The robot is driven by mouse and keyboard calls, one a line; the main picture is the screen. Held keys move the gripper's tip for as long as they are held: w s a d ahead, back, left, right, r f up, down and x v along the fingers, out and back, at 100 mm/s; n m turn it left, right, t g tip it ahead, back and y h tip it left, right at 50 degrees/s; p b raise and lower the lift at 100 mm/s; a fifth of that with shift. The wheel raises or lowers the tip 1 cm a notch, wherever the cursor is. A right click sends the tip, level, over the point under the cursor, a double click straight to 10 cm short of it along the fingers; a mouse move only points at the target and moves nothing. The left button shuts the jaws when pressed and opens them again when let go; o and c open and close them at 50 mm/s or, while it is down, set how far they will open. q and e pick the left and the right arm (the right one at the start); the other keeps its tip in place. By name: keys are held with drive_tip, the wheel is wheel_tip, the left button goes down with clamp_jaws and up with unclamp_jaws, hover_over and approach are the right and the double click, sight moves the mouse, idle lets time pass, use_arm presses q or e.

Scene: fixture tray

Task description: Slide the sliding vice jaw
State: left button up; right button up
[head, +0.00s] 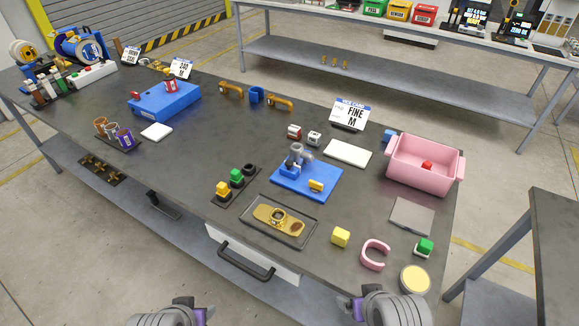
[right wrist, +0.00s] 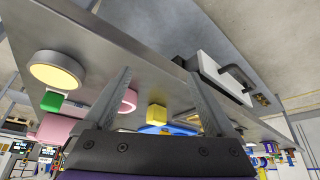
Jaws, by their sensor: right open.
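I cannot tell for certain which part is the sliding vice jaw. Part of the blue plate shows behind a yellow cube (right wrist: 157,114) in the right wrist view. My right gripper (right wrist: 158,75) is open and empty, apart from these things. In the head view it is at the bottom edge (head: 372,291). My left gripper (head: 182,302) is low at the bottom left, mostly cut off.
A dark tray (head: 258,231) with a gold part lies in front of the blue plate. The yellow cube (head: 340,237), a pink C-shaped ring (head: 374,254) and a round yellow-topped disc (head: 414,279) lie nearer my right arm. A pink bin (head: 410,171) stands right.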

sight(290, 164)
drive_tip(key=shift+w+a, duration=0.1)
drive_tip(key=shift+w, duration=0.1)
drive_tip(key=c, duration=0.3)
drive_tip(key=w+a+r+t+b, duration=0.1)
drive_tip(key=w, duration=0.4)
drive_tip(key=w+a+r+t+b, duration=0.1)
drive_tip(key=w+b, duration=0.1)
drive_tip(key=w, duration=0.3)
drive_tip(key=w+a+r+n+t+y+b, duration=0.1)
drive_tip(key=w+a+b, duration=0.1)
drive_tip(key=w, duration=0.3)
drive_tip(key=shift+r+t, duration=0.15)
drive_tip(key=shift+t, duration=0.25)
drive_tip(key=shift+c, duration=0.6)
drive_tip(key=w+a+t+b, duration=0.1)
drive_tip(key=w+a, duration=0.1)
drive_tip(key=w, duration=0.6)
drive_tip(key=w+a+t+y+b, duration=0.1)
drive_tip(key=w+a+b, duration=0.1)
drive_tip(key=w, duration=0.6)
drive_tip(key=w+a+n+t+b, duration=0.1)
drive_tip(key=w+a, duration=0.3)
drive_tip(key=w, duration=0.5)
drive_tip(key=shift+f+t+y, duration=0.3)
drive_tip(key=shift+t, duration=0.3)
clamp_jaws()
